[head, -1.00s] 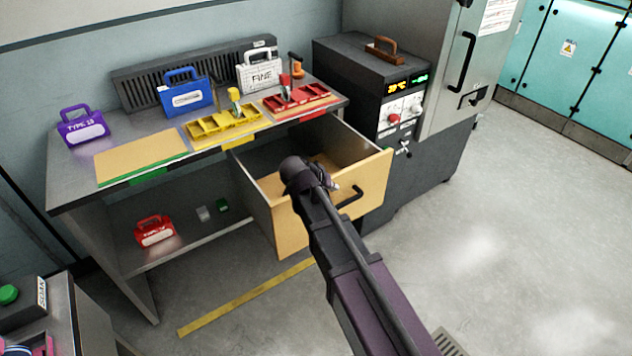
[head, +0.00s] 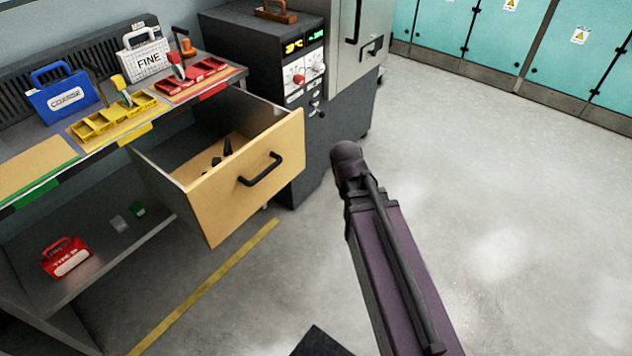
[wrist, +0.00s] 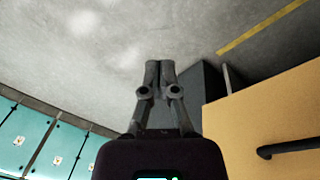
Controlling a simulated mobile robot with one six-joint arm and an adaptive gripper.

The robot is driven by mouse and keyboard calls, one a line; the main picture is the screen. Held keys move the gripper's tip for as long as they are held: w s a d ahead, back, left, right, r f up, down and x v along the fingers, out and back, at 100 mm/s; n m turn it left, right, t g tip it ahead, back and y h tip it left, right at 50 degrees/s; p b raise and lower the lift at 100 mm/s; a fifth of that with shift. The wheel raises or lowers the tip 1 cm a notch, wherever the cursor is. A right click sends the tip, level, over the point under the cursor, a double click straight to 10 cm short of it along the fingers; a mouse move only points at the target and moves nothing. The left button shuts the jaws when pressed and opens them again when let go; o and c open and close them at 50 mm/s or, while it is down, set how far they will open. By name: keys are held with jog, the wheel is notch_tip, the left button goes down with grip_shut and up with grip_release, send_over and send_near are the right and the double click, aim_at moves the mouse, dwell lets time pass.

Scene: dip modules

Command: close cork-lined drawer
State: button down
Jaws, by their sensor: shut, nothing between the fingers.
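The drawer (head: 205,215) is pulled well out from under the bench, with a tan front and a black handle (head: 262,170). A tan floor, seemingly the cork lining, and a few small black items (head: 222,153) show inside it. The drawer front also shows at the right of the wrist view (wrist: 275,115), with part of its handle at the edge. My gripper (wrist: 160,66) is shut and empty over the floor, beside the drawer front and not touching it. In the head view my arm stands to the right of the drawer and the fingers cannot be made out.
The bench (head: 92,150) carries blue and white cases plus yellow and red trays. A red case (head: 66,258) sits on the lower shelf. A dark cabinet (head: 268,60) stands right of the drawer. Open floor (head: 500,200) lies in front and right, with a yellow line (head: 205,288).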

jog(key=s+d+f+y+b, duration=0.1)
jog(key=s+d, duration=0.2)
jog(key=d, duration=0.1)
jog(key=shift+s+d+f+g+y, duration=0.2)
jog(key=shift+s+f+g+y, duration=0.1)
jog(key=shift+s+f+g, duration=0.1)
jog(key=shift+a, duration=0.15)
